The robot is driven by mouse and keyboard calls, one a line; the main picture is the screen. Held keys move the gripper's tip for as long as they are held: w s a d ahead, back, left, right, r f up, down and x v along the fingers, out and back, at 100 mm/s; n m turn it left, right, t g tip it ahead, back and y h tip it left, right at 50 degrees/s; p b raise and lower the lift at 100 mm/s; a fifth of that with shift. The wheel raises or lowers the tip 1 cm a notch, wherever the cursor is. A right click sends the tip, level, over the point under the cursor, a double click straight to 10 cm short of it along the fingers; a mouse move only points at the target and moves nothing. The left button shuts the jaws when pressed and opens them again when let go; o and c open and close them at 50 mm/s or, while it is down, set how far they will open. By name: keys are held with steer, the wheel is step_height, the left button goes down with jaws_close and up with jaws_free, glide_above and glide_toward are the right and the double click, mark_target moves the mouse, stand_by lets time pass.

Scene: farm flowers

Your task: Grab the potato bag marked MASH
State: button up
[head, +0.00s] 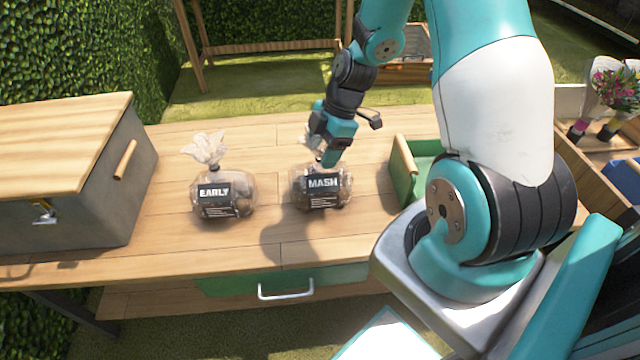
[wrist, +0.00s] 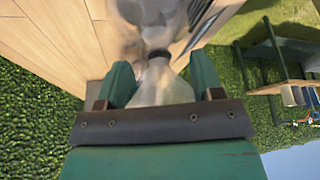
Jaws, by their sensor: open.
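The potato bag marked MASH (head: 322,190) stands on the wooden table, a clear bag with a black label facing the robot. My gripper (head: 328,155) is right above it and hides most of its tied top. In the wrist view, my gripper (wrist: 162,72) is open, with a green finger on each side of the bag's gathered top. The dark tie of the MASH bag (wrist: 157,53) shows just beyond the fingertips. I cannot tell whether either finger touches the plastic. A similar bag marked EARLY (head: 222,195) stands to the left, apart from it.
A grey box with a wooden lid (head: 70,175) stands at the table's left. A green crate with a wooden handle (head: 400,175) is close to the MASH bag's right. The table (head: 165,235) is bare in front of both bags. Flowers (head: 613,90) stand at far right.

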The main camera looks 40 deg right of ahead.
steer(key=shift+a+f, duration=0.2)
steer(key=shift+f, duration=0.25)
steer(key=shift+c, duration=0.2)
steer(key=c, duration=1.1)
steer(key=shift+w+r, duration=0.1)
